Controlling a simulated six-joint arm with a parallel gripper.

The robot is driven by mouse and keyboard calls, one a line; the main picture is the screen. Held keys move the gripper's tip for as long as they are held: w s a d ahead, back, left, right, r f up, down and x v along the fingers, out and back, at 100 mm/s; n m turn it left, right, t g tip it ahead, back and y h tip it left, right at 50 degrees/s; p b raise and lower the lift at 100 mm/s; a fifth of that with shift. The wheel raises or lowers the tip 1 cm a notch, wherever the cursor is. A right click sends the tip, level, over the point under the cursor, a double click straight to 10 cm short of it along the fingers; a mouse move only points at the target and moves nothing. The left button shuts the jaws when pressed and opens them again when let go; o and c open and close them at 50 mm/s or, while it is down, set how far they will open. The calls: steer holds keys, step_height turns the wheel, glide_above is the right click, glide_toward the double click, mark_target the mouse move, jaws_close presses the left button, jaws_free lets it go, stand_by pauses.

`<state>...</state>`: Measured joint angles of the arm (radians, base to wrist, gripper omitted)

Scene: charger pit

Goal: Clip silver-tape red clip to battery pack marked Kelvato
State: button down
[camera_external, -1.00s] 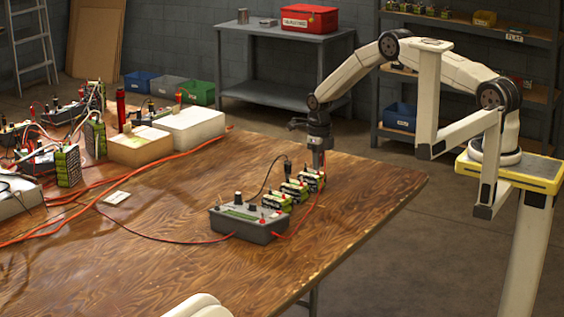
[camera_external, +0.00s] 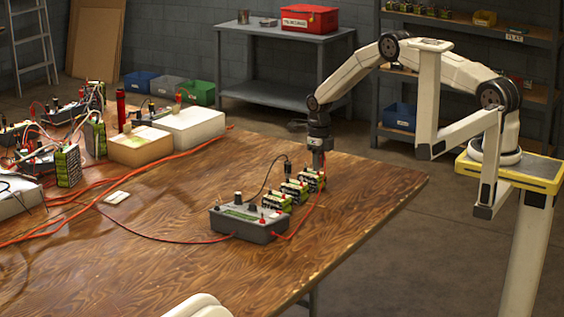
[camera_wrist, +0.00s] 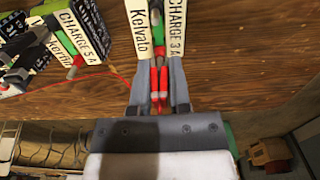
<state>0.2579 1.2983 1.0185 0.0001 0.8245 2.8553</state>
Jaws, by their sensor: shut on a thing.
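The battery pack marked Kelvato (camera_wrist: 140,28) is at the top centre of the wrist view, with a second white label reading CHARGE 3 A (camera_wrist: 177,28). In the external view the nearest pack to my gripper is the far-right one (camera_external: 314,181) of the row. My gripper (camera_wrist: 160,88) is shut on a slim red clip (camera_wrist: 155,86), which shows between the fingers just at the pack's near end. I cannot make out silver tape on it, nor whether it touches a terminal. In the external view my gripper (camera_external: 318,163) points down, and its fingertips are hard to see.
Neighbouring packs (camera_wrist: 80,28) with a red clip stand left in the wrist view. A grey charger box (camera_external: 248,222) with red and black leads stands in front of the row. White and tan boxes (camera_external: 190,128) and wired packs fill the table's left. The right front table is clear.

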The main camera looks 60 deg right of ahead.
stand_by(0.3)
steer(key=shift+c, duration=2.4)
jaws_free()
steer(key=shift+o, duration=1)
steer(key=shift+r, duration=0.15)
steer(key=shift+r, duration=3.55)
